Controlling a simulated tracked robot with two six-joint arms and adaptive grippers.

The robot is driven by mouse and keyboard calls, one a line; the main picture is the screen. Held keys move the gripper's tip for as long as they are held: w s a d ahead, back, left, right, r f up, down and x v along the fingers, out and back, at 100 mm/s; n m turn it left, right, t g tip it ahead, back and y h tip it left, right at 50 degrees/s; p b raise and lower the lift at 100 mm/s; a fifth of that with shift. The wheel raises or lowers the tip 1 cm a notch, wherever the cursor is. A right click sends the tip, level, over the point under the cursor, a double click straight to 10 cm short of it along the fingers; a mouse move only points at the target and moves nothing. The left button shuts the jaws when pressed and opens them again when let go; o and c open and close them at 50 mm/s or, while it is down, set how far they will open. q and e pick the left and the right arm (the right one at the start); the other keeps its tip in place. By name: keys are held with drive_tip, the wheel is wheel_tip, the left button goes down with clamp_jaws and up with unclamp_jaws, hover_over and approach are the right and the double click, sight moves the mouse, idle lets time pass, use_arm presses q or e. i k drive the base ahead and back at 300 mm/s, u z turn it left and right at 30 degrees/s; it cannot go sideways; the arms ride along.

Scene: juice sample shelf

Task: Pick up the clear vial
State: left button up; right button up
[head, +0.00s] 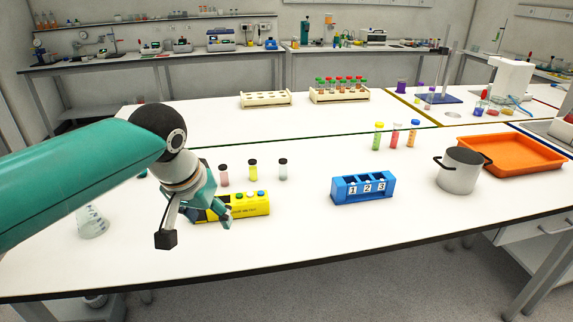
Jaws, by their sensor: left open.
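The clear vial (283,170) has a black cap and stands upright on the white table, at the right end of a short row. A pink vial (223,176) and a yellow vial (253,174), both black-capped, stand to its left. My left gripper (197,230) is open and empty, in front and to the left of the vials, with its fingers pointing down. It is apart from the clear vial and hides part of a yellow block (250,208). My right gripper is not in view.
A blue rack numbered 1 to 3 (362,188) stands right of the vials. Farther right are a grey pot (459,174), an orange tray (510,155) and three coloured vials (395,136). A glass flask (91,222) stands at the left.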

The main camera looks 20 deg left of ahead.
sight(283, 167)
drive_tip(key=i, duration=1.2)
